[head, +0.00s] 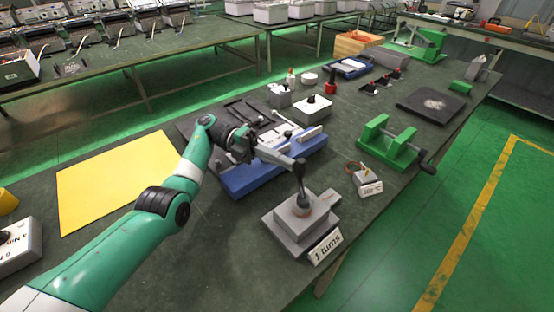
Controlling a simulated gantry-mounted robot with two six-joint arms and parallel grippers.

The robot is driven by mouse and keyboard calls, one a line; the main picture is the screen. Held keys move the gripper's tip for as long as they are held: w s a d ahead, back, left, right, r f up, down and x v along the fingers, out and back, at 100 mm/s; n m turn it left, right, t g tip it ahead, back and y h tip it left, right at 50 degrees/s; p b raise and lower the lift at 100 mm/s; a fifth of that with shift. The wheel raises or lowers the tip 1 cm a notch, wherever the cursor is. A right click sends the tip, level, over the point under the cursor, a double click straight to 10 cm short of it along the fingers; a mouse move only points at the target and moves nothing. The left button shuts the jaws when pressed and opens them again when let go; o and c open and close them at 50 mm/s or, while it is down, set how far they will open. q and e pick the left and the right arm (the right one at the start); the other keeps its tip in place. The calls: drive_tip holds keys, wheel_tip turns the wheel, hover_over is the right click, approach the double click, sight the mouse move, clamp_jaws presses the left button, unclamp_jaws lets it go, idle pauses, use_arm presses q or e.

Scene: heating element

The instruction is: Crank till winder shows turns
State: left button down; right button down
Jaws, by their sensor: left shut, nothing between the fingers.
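The winder (285,224) is a grey stepped block near the front edge of the bench, with a dark upright shaft (300,182) on top. A white label (326,245) at its front reads "1 turns". A grey bar (278,156), which looks like the crank arm, runs from the top of the shaft to the left. My left gripper (248,148) is at the bar's left end, shut with nothing between its fingers. Its fingertips are small and partly hidden, so I cannot tell whether they touch the crank. My right gripper is not in view.
A blue-based fixture (240,183) lies behind the winder, under the crank. A small device (366,176) with a white tag and a green frame with a handle (388,147) stand to the right. A yellow sheet (110,180) lies left of my arm. The bench front left of the winder is clear.

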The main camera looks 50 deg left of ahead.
use_arm(q)
drive_tip(key=s+d+r+p, duration=0.8)
drive_tip(key=s+r+p, duration=0.2)
drive_tip(key=r, duration=0.3)
drive_tip(key=shift+s+d+p, duration=0.15)
drive_tip(key=shift+s+p, duration=0.25)
drive_tip(key=shift+s, duration=0.2)
